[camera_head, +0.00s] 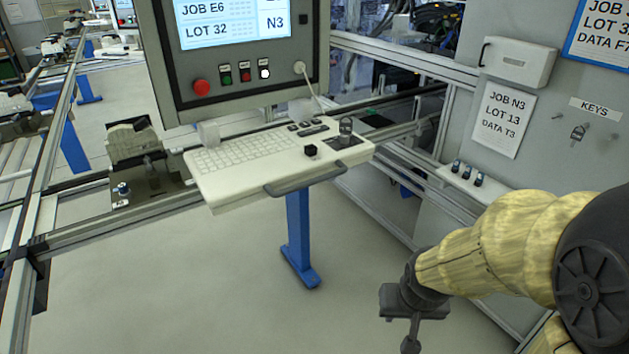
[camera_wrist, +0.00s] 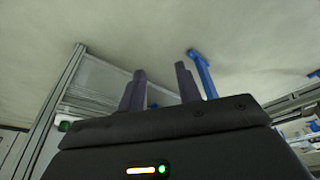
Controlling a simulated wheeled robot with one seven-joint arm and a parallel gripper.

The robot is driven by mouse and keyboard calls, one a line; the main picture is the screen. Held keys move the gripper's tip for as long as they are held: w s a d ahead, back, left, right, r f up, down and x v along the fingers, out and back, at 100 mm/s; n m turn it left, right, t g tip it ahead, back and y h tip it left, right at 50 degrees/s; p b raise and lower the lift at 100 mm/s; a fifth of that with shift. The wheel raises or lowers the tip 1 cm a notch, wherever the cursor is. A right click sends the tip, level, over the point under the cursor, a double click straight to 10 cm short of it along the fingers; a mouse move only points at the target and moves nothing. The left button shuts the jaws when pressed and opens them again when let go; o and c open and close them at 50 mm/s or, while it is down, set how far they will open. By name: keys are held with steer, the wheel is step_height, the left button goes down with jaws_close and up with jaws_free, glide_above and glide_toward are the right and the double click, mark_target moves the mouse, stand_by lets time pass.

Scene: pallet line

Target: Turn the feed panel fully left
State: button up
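The feed panel (camera_head: 240,92) is a grey console at the top middle of the head view. Its lit screen (camera_head: 232,22) reads JOB E6, LOT 32 and N3. A pale keyboard shelf (camera_head: 232,190) juts out below it, with a dark bar handle (camera_head: 305,182) along its front edge. My gripper (camera_head: 410,325) is low on the right in the head view, apart from the handle and pointing down. In the wrist view my gripper (camera_wrist: 162,80) shows two fingers apart with nothing between them.
A blue post (camera_head: 298,235) stands under the shelf. Metal rails run left and behind the console. A grey wall on the right holds a paper sheet (camera_head: 502,118), a white box (camera_head: 519,63) and hanging keys (camera_head: 578,133). The floor between shelf and gripper is clear.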

steer(key=w+r+m+t+y, duration=0.1)
steer(key=w+r+m+t, duration=0.55)
steer(key=w, duration=0.45)
steer(key=w+a+r+m+t+y, duration=0.2)
steer(key=a+r+m+t+y, duration=0.1)
steer(key=a+r+y, duration=0.5)
steer(key=shift+a+r+m, duration=0.15)
steer(key=shift+r+m, duration=0.35)
steer(key=shift+m, duration=0.05)
steer(key=shift+w+r+p, duration=0.1)
steer(key=shift+r+p, duration=0.05)
steer(key=shift+p, duration=0.5)
steer(key=w+a+p, duration=0.1)
steer(key=p, duration=0.3)
